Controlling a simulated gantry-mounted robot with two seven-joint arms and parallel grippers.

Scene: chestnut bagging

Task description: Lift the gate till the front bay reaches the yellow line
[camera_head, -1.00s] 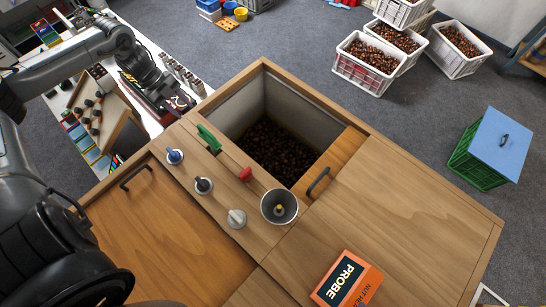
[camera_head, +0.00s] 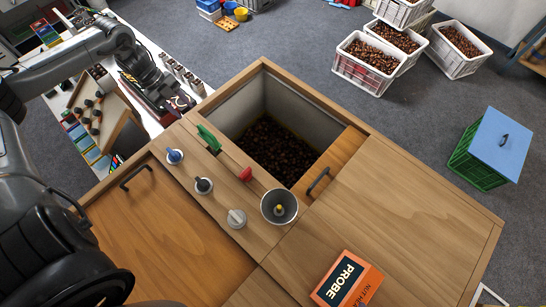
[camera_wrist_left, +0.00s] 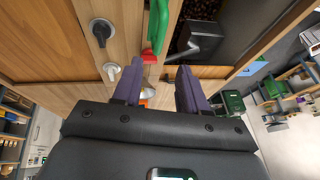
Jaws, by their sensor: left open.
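The wooden cabinet (camera_head: 400,215) has an open grey-walled bay (camera_head: 303,115) with brown chestnuts (camera_head: 275,150) at its bottom. A thin yellowish line shows faintly along the wall just above the chestnuts. A green handle (camera_head: 208,138) and a red knob (camera_head: 245,174) sit on the strip in front of the bay; both also show in the left wrist view, the green handle (camera_wrist_left: 157,25) above the red knob (camera_wrist_left: 149,57). I cannot make out the gate itself. My right gripper is not in view.
Blue (camera_head: 174,156), black (camera_head: 204,185) and white (camera_head: 236,218) knobs and a metal cup (camera_head: 279,206) stand on the strip. An orange PROBE box (camera_head: 347,280) lies on the cabinet top. Chestnut crates (camera_head: 368,78) and a green crate with blue lid (camera_head: 480,165) stand on the floor.

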